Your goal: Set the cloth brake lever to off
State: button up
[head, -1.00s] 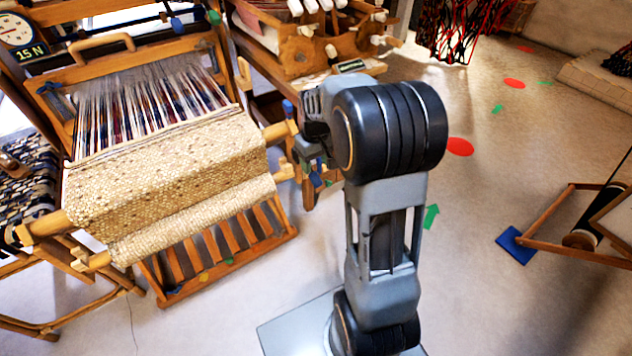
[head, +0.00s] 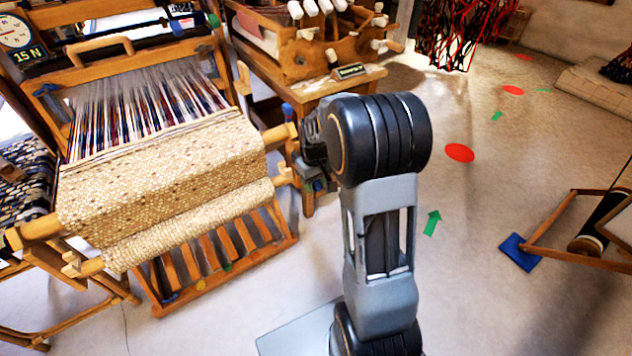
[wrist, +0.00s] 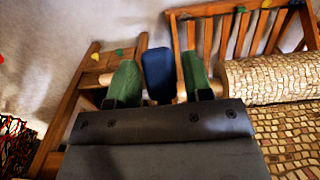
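A blue lever handle (wrist: 158,75), which seems to be the cloth brake lever, stands between the two green fingertips of my gripper (wrist: 160,82) in the wrist view. The fingers are apart, one on each side of it, with a narrow gap at the right. I cannot tell whether the left finger touches it. In the head view a blue tip (head: 287,108) shows beside the right end of the loom's front beam. My gripper there is mostly hidden behind my arm. The lever's base and any off mark are hidden.
The loom (head: 150,76) carries a woven cream cloth (head: 165,170) over its front beam; the cloth roll (wrist: 268,80) lies right of the fingers in the wrist view. A wooden bench (head: 330,85) stands behind my arm. The floor to the right has free room.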

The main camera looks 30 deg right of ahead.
grip_shut()
